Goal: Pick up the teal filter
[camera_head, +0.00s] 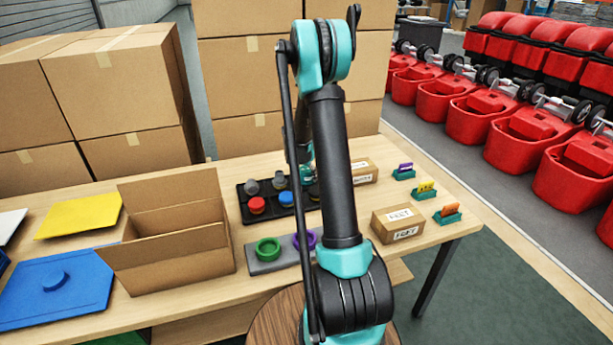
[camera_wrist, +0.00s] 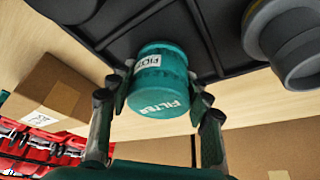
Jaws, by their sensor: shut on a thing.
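The teal filter (camera_wrist: 158,78) is a short cylinder with white "FILTER" lettering and a white label, seen in the wrist view. My gripper (camera_wrist: 157,98) is shut on it, one finger against each side. The black tray (camera_wrist: 190,40) shows right behind the filter; I cannot tell whether the filter still touches it. In the head view the filter and my fingertips are hidden behind my own arm, over the black tray (camera_head: 243,198).
The tray also holds a red piece (camera_head: 257,205), a blue piece (camera_head: 286,199) and grey pieces (camera_head: 279,180). An open cardboard box (camera_head: 190,262) stands to the left. A small carton (camera_head: 398,224) and coloured card holders (camera_head: 447,214) lie to the right.

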